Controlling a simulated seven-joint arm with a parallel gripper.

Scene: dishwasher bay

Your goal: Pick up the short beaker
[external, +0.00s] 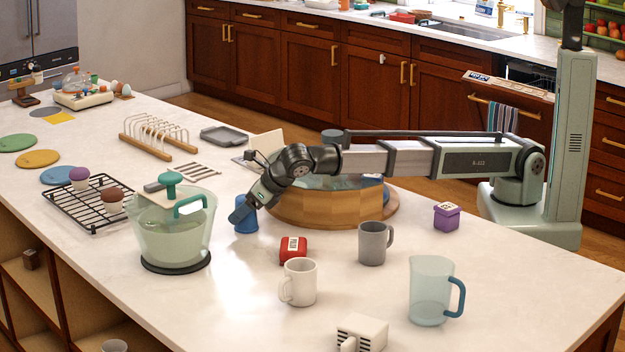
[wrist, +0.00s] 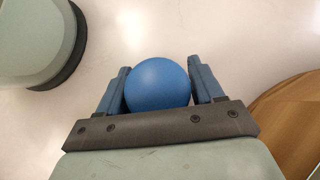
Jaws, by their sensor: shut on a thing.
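The short beaker (external: 247,226) is a small blue cup-like thing at the counter's middle, left of the round wooden tub. It looks upright and at or very near the counter; I cannot tell whether it touches. In the wrist view the beaker (wrist: 158,84) shows as a smooth blue round between the fingers. My gripper (external: 243,211) points down and is shut on it, with one blue finger on each side in the wrist view (wrist: 159,65). The fingers hide part of the beaker in the external view.
A clear lidded bowl (external: 172,235) stands close on the left. The wooden tub (external: 300,208) is close on the right. A clear jug (external: 431,290) is farther right.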

